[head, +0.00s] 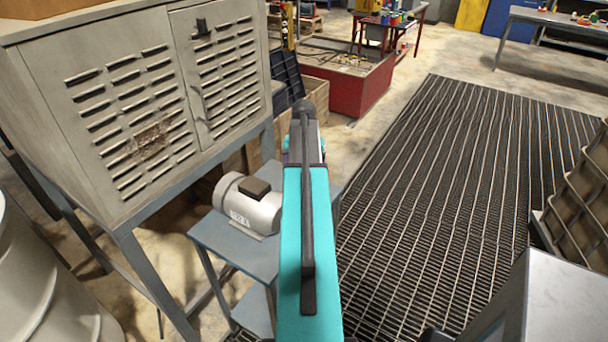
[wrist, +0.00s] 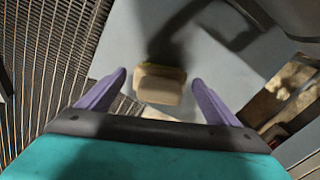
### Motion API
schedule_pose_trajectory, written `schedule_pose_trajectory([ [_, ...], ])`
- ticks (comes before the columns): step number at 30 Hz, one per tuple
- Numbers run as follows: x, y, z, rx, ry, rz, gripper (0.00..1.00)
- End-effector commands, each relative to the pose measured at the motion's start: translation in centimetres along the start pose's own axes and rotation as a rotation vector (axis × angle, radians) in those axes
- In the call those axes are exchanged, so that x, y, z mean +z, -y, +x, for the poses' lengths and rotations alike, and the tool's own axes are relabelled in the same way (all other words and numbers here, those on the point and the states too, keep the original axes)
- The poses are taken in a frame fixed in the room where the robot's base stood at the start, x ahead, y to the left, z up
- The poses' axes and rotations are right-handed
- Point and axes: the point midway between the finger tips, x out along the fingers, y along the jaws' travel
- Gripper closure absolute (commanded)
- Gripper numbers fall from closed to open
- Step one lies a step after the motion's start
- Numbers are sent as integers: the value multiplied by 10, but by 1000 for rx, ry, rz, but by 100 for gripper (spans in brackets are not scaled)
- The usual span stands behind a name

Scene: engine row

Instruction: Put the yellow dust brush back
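In the wrist view, a small tan block with a yellowish edge (wrist: 160,86) lies on or just above a blue-grey surface (wrist: 228,88). It may be the yellow dust brush, but I cannot tell for certain. My gripper (wrist: 159,77) is open, with one purple finger on each side of the block and a narrow gap visible beside it. I cannot tell how far below the fingertips it lies. In the head view my teal arm hides the gripper and the block.
A grey motor (head: 250,205) stands on a small blue-grey stand (head: 240,250), beside my arm. A louvred grey cabinet (head: 130,110) is at left, with a white drum (head: 45,290) in front. Dark floor grating (head: 440,200) lies open at right. A red bin (head: 360,88) stands behind.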

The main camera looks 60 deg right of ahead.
Motion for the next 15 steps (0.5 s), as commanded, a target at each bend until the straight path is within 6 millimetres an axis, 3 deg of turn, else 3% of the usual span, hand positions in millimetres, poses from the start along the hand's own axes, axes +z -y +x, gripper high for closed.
schedule_pose_trajectory([
  [15, -1, 0, -9, 0, -2, 0, 15],
])
